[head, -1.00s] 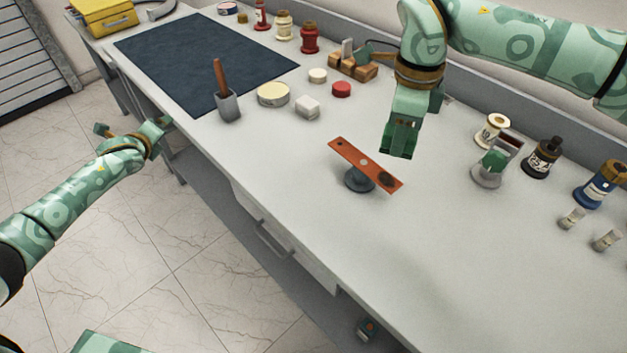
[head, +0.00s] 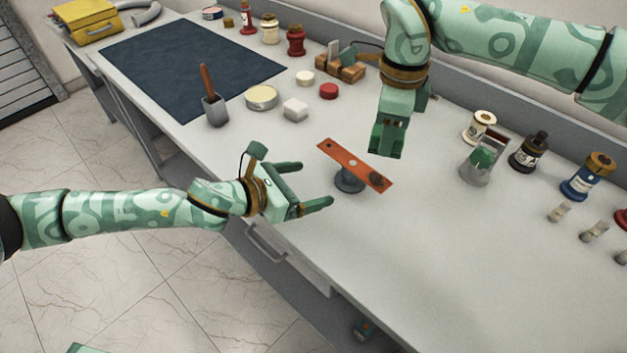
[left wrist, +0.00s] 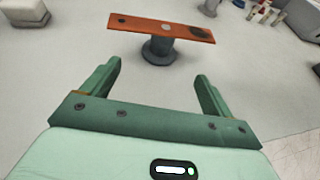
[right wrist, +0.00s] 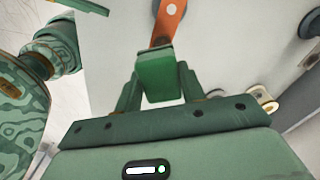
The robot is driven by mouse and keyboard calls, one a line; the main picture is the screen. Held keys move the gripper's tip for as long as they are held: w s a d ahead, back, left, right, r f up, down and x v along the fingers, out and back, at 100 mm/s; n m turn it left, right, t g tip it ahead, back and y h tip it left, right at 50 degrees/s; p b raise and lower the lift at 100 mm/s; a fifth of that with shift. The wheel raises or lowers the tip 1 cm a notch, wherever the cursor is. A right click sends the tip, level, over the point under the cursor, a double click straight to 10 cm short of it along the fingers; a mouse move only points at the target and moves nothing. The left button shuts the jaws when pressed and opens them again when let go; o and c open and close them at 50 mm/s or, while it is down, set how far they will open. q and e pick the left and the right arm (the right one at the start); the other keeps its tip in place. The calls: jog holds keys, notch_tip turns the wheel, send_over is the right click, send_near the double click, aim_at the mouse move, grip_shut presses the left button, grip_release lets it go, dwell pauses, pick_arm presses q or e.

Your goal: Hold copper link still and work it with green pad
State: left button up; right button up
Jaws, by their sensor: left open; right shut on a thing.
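The copper link (head: 345,158) is a flat orange bar with holes and a dark patch near its right end. It rests across a dark round stand (head: 350,182); it also shows in the left wrist view (left wrist: 183,31). My left gripper (head: 314,184) is open and empty, left of the stand, its fingers pointing toward the link but apart from it. My right gripper (head: 387,148) is shut on the green pad (right wrist: 160,75), seen between its fingers in the right wrist view.
A grey holder (head: 478,168) with a green piece, bottles and spools line the right back edge. The front right bench is clear.

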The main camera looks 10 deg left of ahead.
aim_at(344, 177)
pick_arm(q)
jog(key=x, duration=1.1)
jog(key=shift+w+d+f, duration=0.2)
jog(key=shift+d, duration=0.1)
jog(key=c, duration=1.3)
